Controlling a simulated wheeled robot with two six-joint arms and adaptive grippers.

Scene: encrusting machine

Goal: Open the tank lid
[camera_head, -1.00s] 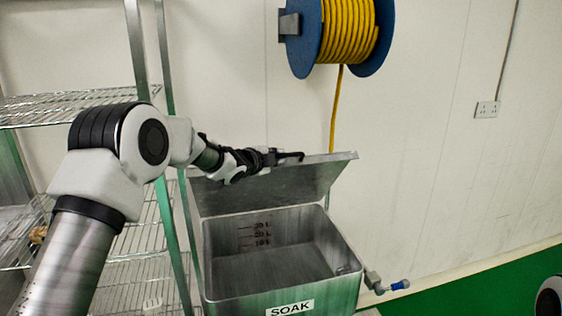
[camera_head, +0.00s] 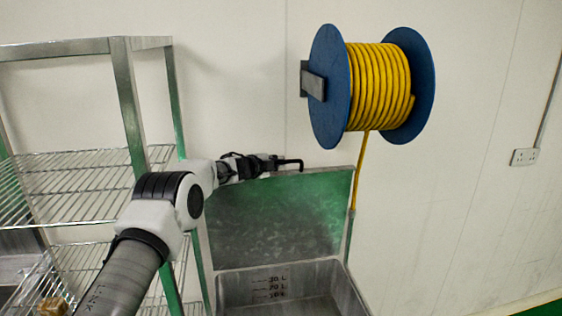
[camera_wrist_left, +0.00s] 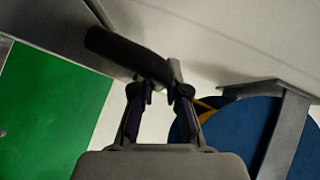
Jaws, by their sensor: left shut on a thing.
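The tank lid (camera_head: 275,222) stands up steeply at the back of the metal tank (camera_head: 348,298) in the head view. The tank's inside shows below it, with litre marks on its back wall. My left gripper (camera_head: 284,163) is at the lid's upper edge, shut on the dark lid handle (camera_head: 299,164). In the left wrist view the gripper's fingers (camera_wrist_left: 158,92) close around the dark handle bar (camera_wrist_left: 120,52). The lid shows there as a grey sheet. My right gripper is not in view.
A wire shelf rack (camera_head: 75,190) stands to the left, close behind my left arm. A wall socket (camera_head: 524,157) is at right.

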